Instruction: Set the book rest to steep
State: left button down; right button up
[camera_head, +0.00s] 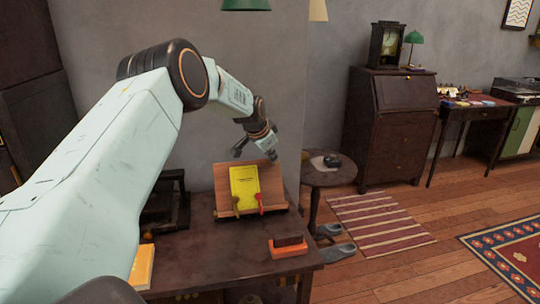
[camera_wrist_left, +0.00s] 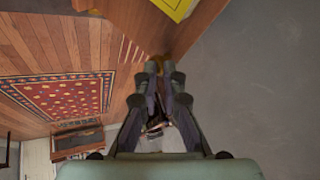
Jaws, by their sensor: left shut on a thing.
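The book rest (camera_head: 223,182) is a wooden stand on the dark table, its board leaning back. A yellow book (camera_head: 244,186) lies against the board above the front ledge. My left gripper (camera_head: 256,154) is at the top rear of the board. In the left wrist view its fingers (camera_wrist_left: 158,72) are close together, shut on a small brownish part beside the wooden board (camera_wrist_left: 150,22). The fingers hide most of that part. A corner of the yellow book shows in the left wrist view (camera_wrist_left: 174,6). The support behind the board is hidden in the head view. My right gripper is not in view.
On the dark table (camera_head: 210,260) are an orange-red block with a dark top (camera_head: 288,249), a yellow book at the left (camera_head: 142,266) and a dark frame (camera_head: 166,205). A grey wall stands behind. A small round table (camera_head: 335,176) is to the right.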

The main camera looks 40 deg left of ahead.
pick_arm(q)
jog(key=shift+s+d+f+g, duration=0.15)
jog(key=shift+s+d+f, duration=0.1)
jog(key=shift+d+f, duration=0.25)
jog(key=shift+s+d+f+g, duration=0.15)
jog(key=shift+s+d+f, duration=0.1)
jog(key=shift+f, duration=0.45)
jog(key=c, duration=1.5)
grip_release()
jog(key=shift+w+d, duration=0.1)
jog(key=shift+d, duration=0.1)
jog(key=shift+o, duration=0.2)
jog(key=shift+a+f, duration=0.1)
jog(key=shift+a, duration=0.2)
jog(key=shift+d, duration=0.1)
jog(key=a+v, duration=0.1)
jog(key=v, duration=1.2)
jog(key=shift+w+d+r, duration=0.2)
jog(key=shift+w+r, duration=0.05)
jog(key=shift+w, duration=0.15)
jog(key=shift+w+a+f, duration=0.1)
